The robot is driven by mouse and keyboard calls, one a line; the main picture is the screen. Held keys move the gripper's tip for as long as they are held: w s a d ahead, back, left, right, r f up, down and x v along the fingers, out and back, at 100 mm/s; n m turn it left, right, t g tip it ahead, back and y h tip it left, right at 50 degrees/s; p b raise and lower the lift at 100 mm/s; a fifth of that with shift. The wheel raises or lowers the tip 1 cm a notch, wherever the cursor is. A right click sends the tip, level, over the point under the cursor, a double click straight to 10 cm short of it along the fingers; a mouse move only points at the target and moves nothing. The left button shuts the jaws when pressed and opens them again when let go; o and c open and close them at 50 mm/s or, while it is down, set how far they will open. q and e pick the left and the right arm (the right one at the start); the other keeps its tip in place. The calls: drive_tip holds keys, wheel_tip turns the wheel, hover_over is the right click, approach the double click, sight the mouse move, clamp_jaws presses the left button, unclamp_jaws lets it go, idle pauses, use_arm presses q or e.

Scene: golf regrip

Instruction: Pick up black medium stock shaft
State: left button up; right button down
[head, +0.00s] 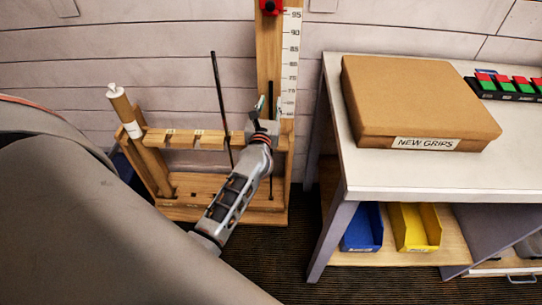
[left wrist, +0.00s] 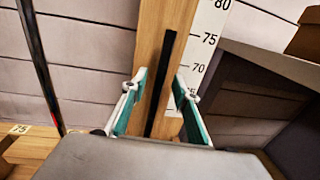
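A short black shaft (left wrist: 160,85) stands upright between the fingers of my left gripper (left wrist: 158,100) in the left wrist view, with clear gaps to both teal finger pads. Its lower part (head: 271,186) shows in the head view below my left gripper (head: 267,108), which is open at the right end of the wooden rack. A longer black shaft (head: 220,100) stands in the rack to the left; it also shows at the left in the left wrist view (left wrist: 42,65). I cannot read which one is medium stock. My right gripper is not in view.
The wooden rack (head: 190,209) stands against the wall, with a ruler post (head: 291,60) behind my left gripper. A white table (head: 400,180) on the right holds a NEW GRIPS box (head: 410,95). Blue (head: 362,230) and yellow (head: 414,228) bins sit below.

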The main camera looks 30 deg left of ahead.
use_arm(q)
drive_tip(key=shift+w+a, duration=0.15)
drive_tip(key=shift+w, duration=0.1)
clamp_jaws()
drive_tip(key=shift+r, duration=0.15)
